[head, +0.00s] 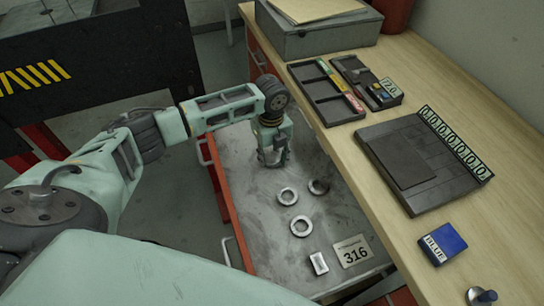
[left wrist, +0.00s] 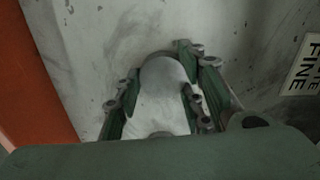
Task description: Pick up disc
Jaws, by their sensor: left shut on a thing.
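My left gripper (head: 272,157) points down into the open grey metal drawer (head: 240,190). In the left wrist view, its fingers (left wrist: 158,98) are shut on a pale grey disc (left wrist: 157,110) with a rounded edge, one finger on each side. The gripper hides the disc in the head view. I cannot tell whether the disc still touches the drawer floor. My right gripper is in neither view.
Metal rings (head: 300,227) and a small rectangular piece (head: 319,263) lie in the drawer by a "316" label (head: 353,250). The wooden bench (head: 400,75) beside it holds dark trays (head: 325,93), a flat device (head: 420,160) and a blue box (head: 445,243).

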